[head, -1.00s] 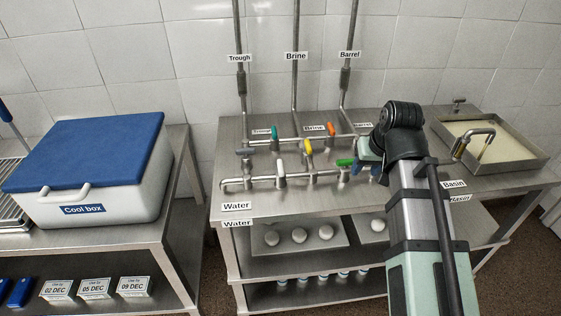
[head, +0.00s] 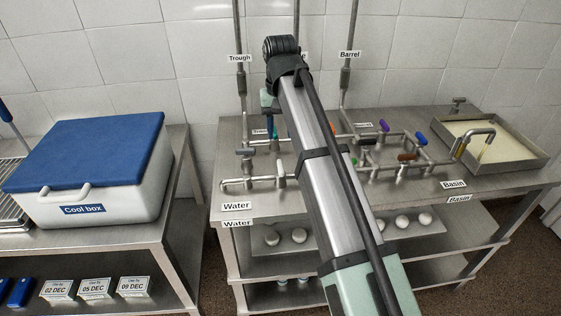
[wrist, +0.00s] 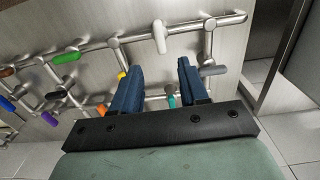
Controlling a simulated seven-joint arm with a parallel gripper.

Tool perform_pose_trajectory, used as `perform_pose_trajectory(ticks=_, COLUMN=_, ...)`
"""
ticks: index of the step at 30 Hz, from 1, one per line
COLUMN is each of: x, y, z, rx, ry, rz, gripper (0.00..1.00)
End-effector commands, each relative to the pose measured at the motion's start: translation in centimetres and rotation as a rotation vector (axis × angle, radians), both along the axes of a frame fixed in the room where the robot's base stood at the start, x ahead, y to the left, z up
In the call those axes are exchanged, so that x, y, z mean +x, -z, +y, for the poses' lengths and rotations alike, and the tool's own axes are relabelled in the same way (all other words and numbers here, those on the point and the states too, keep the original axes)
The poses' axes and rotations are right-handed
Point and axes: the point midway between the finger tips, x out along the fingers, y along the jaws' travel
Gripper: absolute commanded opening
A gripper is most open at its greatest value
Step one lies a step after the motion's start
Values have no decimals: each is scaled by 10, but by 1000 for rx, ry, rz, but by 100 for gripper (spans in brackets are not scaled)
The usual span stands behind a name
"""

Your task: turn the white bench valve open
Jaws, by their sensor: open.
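The white valve (wrist: 160,37) shows in the wrist view on a steel pipe, its lever lying across the pipe's run. In the head view my arm covers or crowds the spot where it sits. My gripper (wrist: 160,66) is open with two blue fingers pointing toward the pipes. The white lever lies beyond the fingertips, roughly centred between them, and nothing is held. In the head view the gripper is above the back left of the bench, mostly hidden behind my wrist.
A grey valve (wrist: 213,70) is beside the right finger. A teal valve (wrist: 172,100) and a yellow valve (wrist: 122,76) are also close to the fingers. The bench (head: 490,178) carries more valves and a basin (head: 535,158) at right. A cool box (head: 90,165) stands left.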

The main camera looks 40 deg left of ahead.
Motion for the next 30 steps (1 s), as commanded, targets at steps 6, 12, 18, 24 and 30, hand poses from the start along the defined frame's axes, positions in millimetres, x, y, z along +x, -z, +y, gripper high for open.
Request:
perform_pose_trajectory(ticks=6, x=-1, y=40, z=-2, rx=-1, ry=0, rz=1, gripper=44)
perform_pose_trajectory(ticks=12, x=-1, y=74, z=-1, rx=-1, ry=0, rz=1, gripper=44)
perform_pose_trajectory(ticks=18, x=0, y=100, z=-1, rx=-1, ry=0, rz=1, gripper=44)
perform_pose_trajectory(ticks=24, x=0, y=113, z=-1, rx=1, ry=0, rz=1, gripper=44)
perform_pose_trajectory(ticks=30, x=0, y=116, z=0, rx=1, ry=0, rz=0, gripper=44)
